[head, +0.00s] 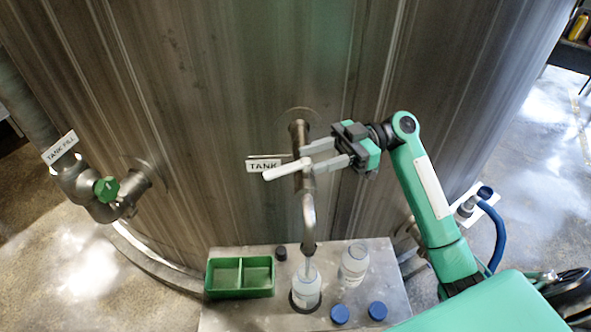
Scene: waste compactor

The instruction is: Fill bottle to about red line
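My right gripper (309,158) is at the tank's tap, its two grey fingers apart beside the white lever handle (283,170). I cannot tell whether a finger touches the handle. The handle points left and slightly down across the metal tap pipe (309,215). The curved spout ends just above a clear bottle (306,290), which stands upright on a dark round spot on the metal shelf. A thin pale streak shows between spout and bottle, perhaps water. The water level and a red line are too small to make out. My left gripper is out of view.
A second clear bottle (354,262) stands right of the first. Two blue caps (340,314) and a small dark cap (281,253) lie on the shelf (235,318). A green divided tray (240,277) sits at left. The large metal tank (230,90) fills the back.

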